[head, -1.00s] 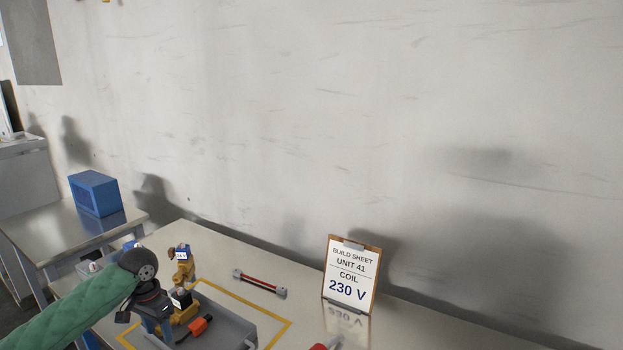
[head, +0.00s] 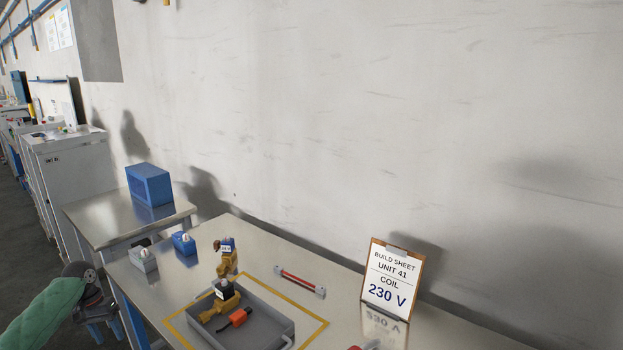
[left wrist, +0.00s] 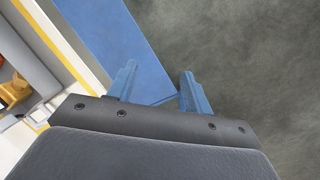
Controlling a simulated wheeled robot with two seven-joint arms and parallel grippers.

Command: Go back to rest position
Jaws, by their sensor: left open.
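My left gripper (head: 103,330) is at the lower left of the head view, off the left edge of the workbench (head: 345,262). In the left wrist view its blue fingers (left wrist: 158,88) are apart with nothing between them, over grey floor and a blue strip. A grey tray (head: 277,318) sits inside a yellow outline on the bench. It holds a brass valve with a black coil (head: 223,290) and an orange connector (head: 236,318). A brass valve with a blue coil (head: 228,258) stands behind the tray. My right gripper is out of view.
A build sheet (head: 392,279) reading "COIL 230 V" stands at the right. A red bar (head: 300,281) lies behind the tray. A blue bin (head: 184,243) and a grey bin (head: 143,259) stand on the left. A blue box (head: 149,184) is on a side table. Floor is open at left.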

